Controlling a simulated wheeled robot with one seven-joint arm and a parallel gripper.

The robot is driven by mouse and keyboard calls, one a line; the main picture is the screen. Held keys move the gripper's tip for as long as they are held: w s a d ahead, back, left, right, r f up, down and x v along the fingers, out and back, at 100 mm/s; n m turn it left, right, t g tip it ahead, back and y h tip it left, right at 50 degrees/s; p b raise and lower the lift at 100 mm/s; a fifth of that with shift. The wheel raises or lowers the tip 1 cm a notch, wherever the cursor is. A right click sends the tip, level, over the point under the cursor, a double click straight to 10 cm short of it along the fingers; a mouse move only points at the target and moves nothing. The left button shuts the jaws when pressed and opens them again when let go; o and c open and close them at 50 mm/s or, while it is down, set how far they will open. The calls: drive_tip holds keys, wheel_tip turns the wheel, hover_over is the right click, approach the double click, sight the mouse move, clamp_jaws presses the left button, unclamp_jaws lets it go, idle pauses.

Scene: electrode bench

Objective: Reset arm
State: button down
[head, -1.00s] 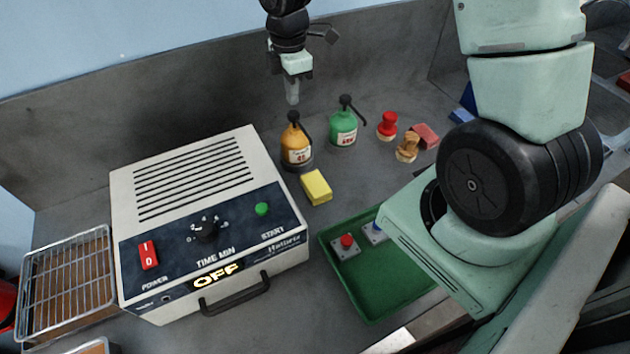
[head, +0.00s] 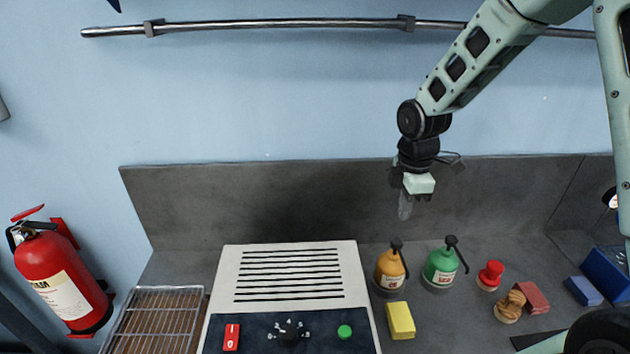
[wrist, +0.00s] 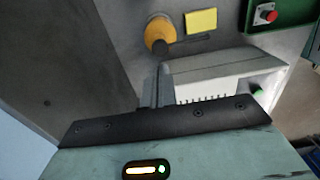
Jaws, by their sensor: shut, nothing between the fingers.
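My gripper (head: 405,206) hangs pointing down in the head view, in front of the grey back panel and above the orange bottle. Its fingers are together and nothing is held between them. In the wrist view the shut fingers (wrist: 156,88) point toward the bench. The orange bottle (head: 389,272) stands upright below the gripper, apart from it; it also shows in the wrist view (wrist: 158,32). The white oven-like unit (head: 290,275) stands left of the gripper, with a red power switch (head: 231,337), a black dial (head: 289,332) and a green button (head: 344,331).
A green bottle (head: 440,266), yellow block (head: 400,320), red-topped stamp (head: 490,275), wooden stamp (head: 510,306) and red block (head: 532,297) stand to the right. A wire rack (head: 155,318) and fire extinguisher (head: 64,279) are left. A metal rail (head: 285,23) crosses the wall above.

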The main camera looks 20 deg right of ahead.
drive_tip(key=s+a+f+m+b, duration=0.1)
drive_tip(key=s+a+m+b, duration=0.3)
drive_tip(key=s+a+b, duration=0.7)
drive_tip(key=s+a+f+m, duration=0.1)
drive_tip(key=s+a+m, duration=0.1)
drive_tip(key=s+a, duration=0.2)
drive_tip(key=s+a+f+m+b, duration=0.1)
drive_tip(key=s+a, duration=0.3)
drive_tip(key=s, duration=0.6)
drive_tip(key=shift+s+a+m+y, duration=0.2)
drive_tip(key=shift+s+m+y, duration=0.1)
drive_tip(key=shift+s+m, duration=0.1)
